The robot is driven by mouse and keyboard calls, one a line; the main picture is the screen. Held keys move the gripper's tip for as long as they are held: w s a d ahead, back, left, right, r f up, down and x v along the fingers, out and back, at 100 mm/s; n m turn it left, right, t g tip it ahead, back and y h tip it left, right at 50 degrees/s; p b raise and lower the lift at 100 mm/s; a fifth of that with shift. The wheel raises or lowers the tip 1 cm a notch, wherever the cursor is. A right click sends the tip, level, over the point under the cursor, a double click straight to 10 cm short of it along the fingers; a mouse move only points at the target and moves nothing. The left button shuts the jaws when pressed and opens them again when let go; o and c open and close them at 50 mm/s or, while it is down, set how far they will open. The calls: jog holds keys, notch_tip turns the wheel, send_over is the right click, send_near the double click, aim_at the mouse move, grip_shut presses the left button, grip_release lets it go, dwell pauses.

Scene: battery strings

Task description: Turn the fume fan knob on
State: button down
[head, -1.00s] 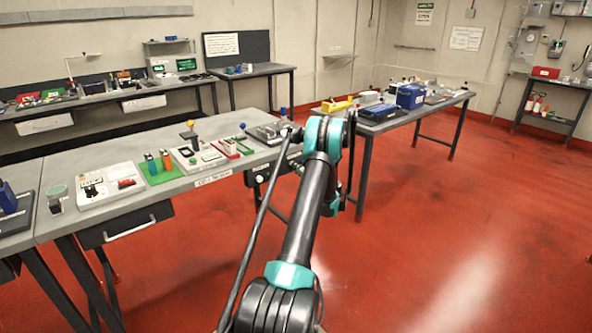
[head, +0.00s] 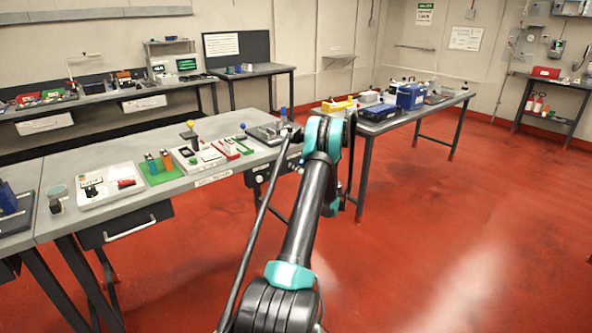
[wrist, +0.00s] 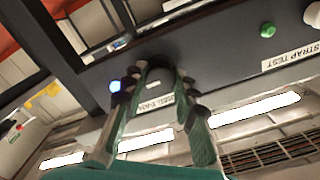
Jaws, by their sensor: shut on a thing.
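In the wrist view my gripper (wrist: 160,80) reaches to a dark control panel (wrist: 215,55) with its two ridged fingers on either side of a dark knob (wrist: 157,64). It is shut on that knob, which is mostly hidden between the fingertips and dark against the panel, so its turn angle cannot be read. A small white label (wrist: 155,104), upside down and partly covered by a finger, sits beside it. A blue lamp (wrist: 116,86) glows just left of the fingers. In the head view my arm hides the gripper and knob.
A green button (wrist: 267,30) and a "STRAP TEST" label (wrist: 291,57) are to the right on the panel. In the head view the near workbench (head: 150,192) carries several devices. Another table (head: 440,103) stands right of my arm. The red floor (head: 450,220) at right is clear.

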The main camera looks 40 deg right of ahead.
dwell(0.3)
jog(key=c, duration=1.2)
grip_release()
jog(key=s, duration=0.8)
jog(key=s+d, duration=0.1)
jog(key=s, duration=0.3)
